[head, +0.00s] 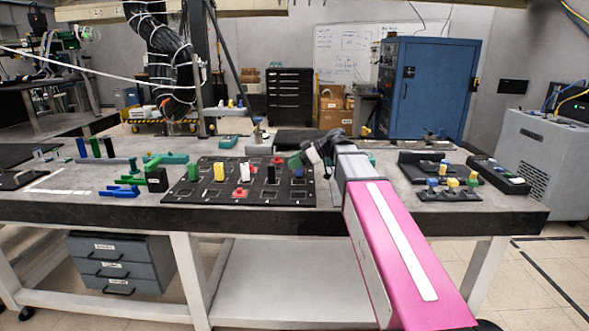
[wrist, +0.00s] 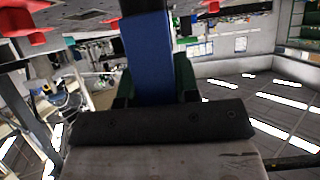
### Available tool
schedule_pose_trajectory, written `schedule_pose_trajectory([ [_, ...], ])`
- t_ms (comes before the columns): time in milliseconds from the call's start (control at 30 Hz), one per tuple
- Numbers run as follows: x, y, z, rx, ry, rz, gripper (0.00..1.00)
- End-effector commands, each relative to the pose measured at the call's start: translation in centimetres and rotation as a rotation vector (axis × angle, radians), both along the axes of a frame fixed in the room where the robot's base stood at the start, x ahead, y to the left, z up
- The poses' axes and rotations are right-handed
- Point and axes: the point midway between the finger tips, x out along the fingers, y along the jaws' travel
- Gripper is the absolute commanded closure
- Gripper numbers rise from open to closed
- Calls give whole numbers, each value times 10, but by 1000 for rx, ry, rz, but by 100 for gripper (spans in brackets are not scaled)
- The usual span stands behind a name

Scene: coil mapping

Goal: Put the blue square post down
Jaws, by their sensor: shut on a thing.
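My gripper (head: 294,162) is over the right part of a black board (head: 210,192) on the table in the head view. In the wrist view its green fingers (wrist: 154,88) are shut on the blue square post (wrist: 148,55). The post's far end meets something dark at the top edge of the wrist view; I cannot tell whether it touches the board.
The board carries a green post (head: 193,171), a yellow post (head: 219,171), a black post (head: 271,174) and red pieces (head: 241,194). Coloured blocks and stands (head: 120,191) are to the left. A dark tray (head: 448,194) with small pieces is to the right.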

Motion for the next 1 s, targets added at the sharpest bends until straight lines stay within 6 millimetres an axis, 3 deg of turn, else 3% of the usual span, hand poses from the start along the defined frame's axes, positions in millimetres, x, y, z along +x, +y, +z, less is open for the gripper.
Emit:
schedule_pose_trajectory([
  [167, 0, 0, -21, 0, 0, 0, 96],
  [567, 0, 0, -25, 0, 0, 0, 96],
  [600, 0, 0, -24, 0, -1, 0, 57],
  [633, 0, 0, -24, 0, -1, 0, 48],
  [1000, 0, 0, -22, 0, -1, 0, 45],
])
